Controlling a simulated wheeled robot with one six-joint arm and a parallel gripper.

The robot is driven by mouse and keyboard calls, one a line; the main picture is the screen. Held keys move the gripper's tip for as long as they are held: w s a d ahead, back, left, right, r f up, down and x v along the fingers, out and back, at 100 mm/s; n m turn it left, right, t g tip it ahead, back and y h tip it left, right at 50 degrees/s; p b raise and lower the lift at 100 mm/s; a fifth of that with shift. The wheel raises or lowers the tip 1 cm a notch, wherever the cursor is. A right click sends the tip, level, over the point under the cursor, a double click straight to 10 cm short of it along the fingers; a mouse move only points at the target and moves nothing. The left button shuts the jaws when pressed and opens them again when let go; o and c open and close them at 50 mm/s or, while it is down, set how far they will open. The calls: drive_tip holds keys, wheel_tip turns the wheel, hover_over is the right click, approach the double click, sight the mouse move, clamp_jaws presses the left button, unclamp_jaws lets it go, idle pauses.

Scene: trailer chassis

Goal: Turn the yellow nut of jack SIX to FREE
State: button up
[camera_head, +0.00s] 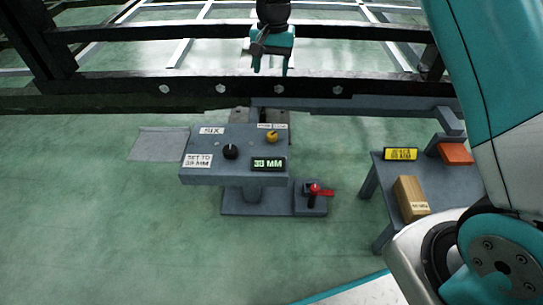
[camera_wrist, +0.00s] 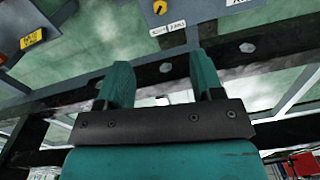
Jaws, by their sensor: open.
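The jack SIX panel (camera_head: 200,173) is a grey box on a pedestal in the middle of the head view, with a "SIX" label and a green "38 MM" display (camera_head: 268,164). The yellow nut (camera_head: 272,136) sits at its back right beside a small two-part label too small to read here. The nut also shows at the top of the wrist view (camera_wrist: 160,7). A black knob (camera_head: 231,152) is left of it. My gripper (camera_head: 271,69) is open and empty, above and beyond the panel near the chassis rails, well apart from the nut.
Black chassis rails (camera_head: 130,85) cross behind the panel, close to my gripper. A red-handled lever (camera_head: 315,190) stands at the front right of the pedestal. A side table (camera_head: 380,173) at right holds a wooden block (camera_head: 410,197) and an orange-red piece (camera_head: 456,153).

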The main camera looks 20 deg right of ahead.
drive_tip(key=m+b, duration=0.2)
drive_tip(key=b, duration=0.2)
hover_over(272, 136)
wheel_tip(272, 136, down, 10)
drive_tip(key=r, duration=0.1)
wheel_tip(272, 136, down, 17)
drive_tip(key=b, duration=0.9)
drive_tip(key=shift+a+f, duration=0.1)
drive_tip(key=shift+f, duration=0.1)
drive_tip(key=shift+c, duration=0.2)
drive_tip(key=c, duration=0.9)
